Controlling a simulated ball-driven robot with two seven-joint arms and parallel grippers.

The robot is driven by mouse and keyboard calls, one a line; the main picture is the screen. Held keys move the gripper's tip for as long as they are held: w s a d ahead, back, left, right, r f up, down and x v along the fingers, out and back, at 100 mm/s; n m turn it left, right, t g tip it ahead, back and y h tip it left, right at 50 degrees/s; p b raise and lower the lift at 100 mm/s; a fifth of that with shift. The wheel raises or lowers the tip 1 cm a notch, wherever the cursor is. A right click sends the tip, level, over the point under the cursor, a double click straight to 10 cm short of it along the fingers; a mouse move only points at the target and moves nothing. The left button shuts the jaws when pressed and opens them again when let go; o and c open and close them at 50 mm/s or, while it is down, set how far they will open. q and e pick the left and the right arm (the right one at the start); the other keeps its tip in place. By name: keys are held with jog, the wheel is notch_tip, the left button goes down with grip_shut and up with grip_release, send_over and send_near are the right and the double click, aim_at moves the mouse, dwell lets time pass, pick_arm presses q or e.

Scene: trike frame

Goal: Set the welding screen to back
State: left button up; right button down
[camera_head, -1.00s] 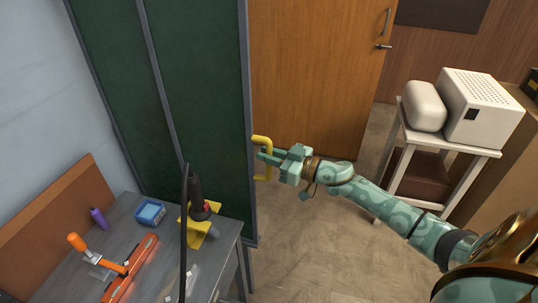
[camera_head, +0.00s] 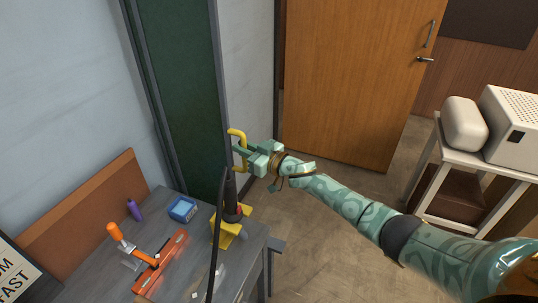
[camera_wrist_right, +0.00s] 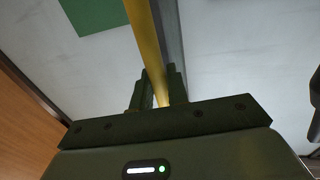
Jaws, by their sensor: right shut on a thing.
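The welding screen (camera_head: 175,85) is a dark green panel in a grey frame, standing behind the workbench near the pale wall. A yellow handle (camera_head: 238,135) is on its right edge. My right gripper (camera_head: 248,152) is shut on the handle, its arm reaching in from the lower right. In the right wrist view the yellow handle (camera_wrist_right: 146,50) runs up from between the dark fingers (camera_wrist_right: 155,90). My left gripper is not in view.
The grey workbench (camera_head: 180,245) at lower left holds a blue box (camera_head: 182,209), an orange-handled clamp (camera_head: 118,235), an orange level (camera_head: 165,258) and a black tool on a yellow stand (camera_head: 228,235). A wooden door (camera_head: 355,80) and a white side table (camera_head: 435,185) stand right. Floor between is clear.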

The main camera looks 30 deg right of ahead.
aim_at(221, 142)
jog(key=x, duration=0.2)
jog(key=b+x, duration=0.1)
jog(key=x, duration=0.1)
jog(key=a+x, duration=0.1)
jog(key=x, duration=0.1)
jog(key=shift+s+a+f+b, duration=0.1)
jog(key=shift+s+a+b, duration=0.05)
jog(key=shift+b, duration=0.25)
jog(key=shift+a, duration=0.15)
jog(key=c, duration=1.5)
grip_release()
jog(key=shift+w+a, duration=0.1)
jog(key=shift+w, duration=0.15)
jog(key=shift+o, duration=0.3)
jog(key=shift+w+a, duration=0.1)
jog(key=shift+w, duration=0.1)
jog(key=p+v, duration=0.1)
jog(key=v, duration=0.1)
jog(key=p+v, duration=0.1)
jog(key=v, duration=0.2)
jog(key=p+v, duration=0.1)
jog(key=v, duration=0.1)
jog(key=shift+s+r+p, duration=0.15)
jog(key=shift+r+p, duration=0.2)
jog(key=p+v, duration=0.1)
jog(key=v, duration=0.8)
jog(key=shift+f+p, duration=0.2)
jog(key=shift+p, duration=0.2)
